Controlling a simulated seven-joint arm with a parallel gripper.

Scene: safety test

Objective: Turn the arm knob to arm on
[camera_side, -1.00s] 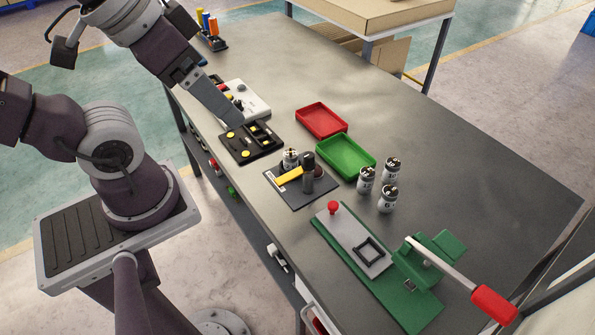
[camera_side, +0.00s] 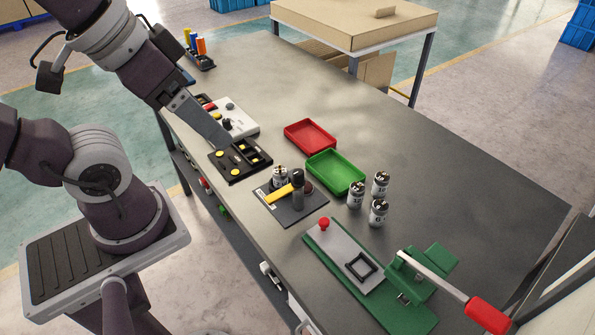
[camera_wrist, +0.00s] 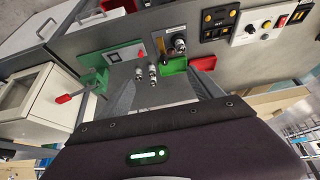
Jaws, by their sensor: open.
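The white control box (camera_side: 243,121) stands on the far left part of the bench in the side view, with a black knob (camera_side: 227,123), a grey knob (camera_side: 230,105) and a red button (camera_side: 209,107). I cannot read which knob is the arm knob or its setting. The box also shows at upper right in the wrist view (camera_wrist: 272,30), with red and yellow buttons and dark knobs. My gripper (camera_side: 224,146) overlaps the box's near left side and appears above the bench, apart from the knobs. In the wrist view its fingers (camera_wrist: 162,77) are spread and empty.
A black tray with yellow pieces (camera_side: 229,169) lies just before the box. Red (camera_side: 309,151) and green (camera_side: 335,187) trays, several labelled cylinders (camera_side: 378,213), a dark mat (camera_side: 292,215) and a green lever press (camera_side: 420,285) lie nearer.

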